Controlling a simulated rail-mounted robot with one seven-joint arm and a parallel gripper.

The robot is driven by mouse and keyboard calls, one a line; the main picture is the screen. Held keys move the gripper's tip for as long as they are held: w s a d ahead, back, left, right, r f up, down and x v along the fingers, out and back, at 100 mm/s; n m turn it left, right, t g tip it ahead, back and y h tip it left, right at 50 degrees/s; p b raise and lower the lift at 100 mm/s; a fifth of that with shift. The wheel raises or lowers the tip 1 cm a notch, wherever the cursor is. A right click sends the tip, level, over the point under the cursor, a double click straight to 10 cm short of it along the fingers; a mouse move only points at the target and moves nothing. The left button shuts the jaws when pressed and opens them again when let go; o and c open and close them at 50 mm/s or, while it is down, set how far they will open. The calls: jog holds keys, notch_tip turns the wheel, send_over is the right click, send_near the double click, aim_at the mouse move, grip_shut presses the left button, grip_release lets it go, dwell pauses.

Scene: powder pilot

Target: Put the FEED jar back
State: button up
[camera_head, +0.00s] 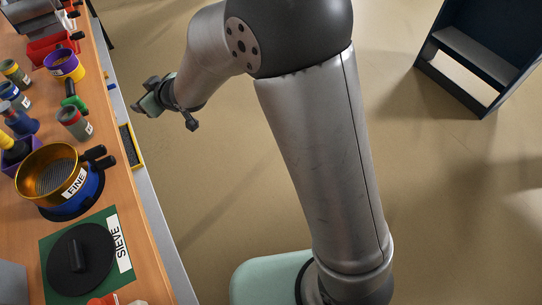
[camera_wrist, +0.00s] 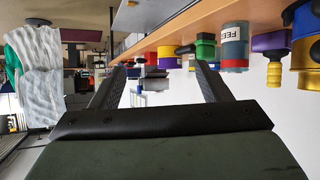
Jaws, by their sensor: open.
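The FEED jar (camera_wrist: 235,48) is grey with a red band and a white label, and stands on the wooden bench. In the head view, it appears to be the grey jar with a red top (camera_head: 73,122), beside a green-handled item. My gripper (camera_head: 143,101) is open and empty, off the bench's right edge and apart from the jar. In the wrist view, which looks upside down, nothing is between my fingers (camera_wrist: 160,82), and the jar is beyond the right finger.
A gold FINE sieve (camera_head: 48,173) on a blue base and a green SIEVE mat (camera_head: 100,223) with a black lid (camera_head: 80,260) are nearer on the bench. Several jars line the left side. A yellow-edged black tray (camera_head: 131,147) lies at the bench edge. The floor beside the bench is clear.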

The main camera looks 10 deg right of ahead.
jog(key=s+d+m+g+h, duration=0.1)
jog(key=s+d+m+h, duration=0.25)
jog(key=d, duration=0.95)
jog(key=s+d+m+g+h, duration=0.1)
jog(key=s+d+m+h, duration=0.25)
jog(key=d, duration=1.05)
jog(key=s+d+m+g+h, duration=0.1)
jog(key=s+d+m+g, duration=0.3)
jog(key=s, duration=0.6)
jog(key=s+d+n+g+h, duration=0.1)
jog(key=s+d+g, duration=0.1)
jog(key=s+d, duration=0.7)
jog(key=s+a+r+p, duration=0.1)
jog(key=a+r+p, duration=0.3)
jog(key=r+p, duration=0.2)
jog(key=shift+s+r+p, duration=0.2)
jog(key=shift+r+p, duration=0.1)
jog(key=shift+r, duration=0.4)
jog(key=shift+d, duration=0.1)
